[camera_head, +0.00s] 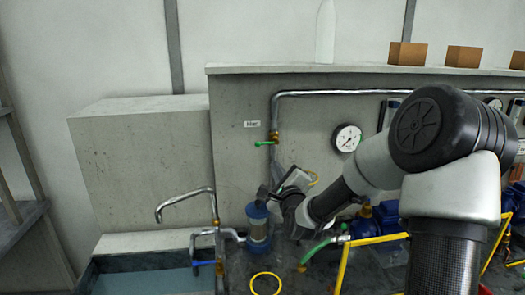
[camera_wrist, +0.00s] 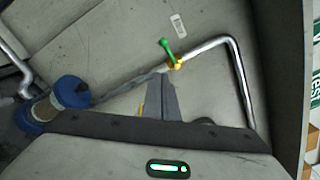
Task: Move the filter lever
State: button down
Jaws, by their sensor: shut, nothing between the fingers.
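The green lever (camera_head: 264,143) sits on a brass valve on the metal pipe, just under a small white label (camera_head: 252,124) on the grey wall. The label's print is too small to read surely. In the wrist view the lever (camera_wrist: 167,46) stands above the brass fitting and points up toward the label (camera_wrist: 178,25). My gripper (camera_wrist: 166,80) is shut and empty. In the wrist view its fingertips appear just below the valve, and I see no clear contact with the lever. In the head view my gripper is below the lever, partly hidden by my wrist.
A blue-capped filter housing (camera_head: 257,228) stands below the valve, close to my wrist. A pressure gauge (camera_head: 346,138) is on the wall to the right. A tap (camera_head: 186,200) and water basin (camera_head: 150,275) lie to the left. Another green lever (camera_head: 318,250) is lower right.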

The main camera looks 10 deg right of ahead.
send_near(267, 143)
notch_tip(267, 143, down, 3)
jog(key=w, duration=0.4)
jog(key=w+a+r+p, duration=0.1)
jog(key=w+a, duration=0.1)
jog(key=shift+r, duration=0.3)
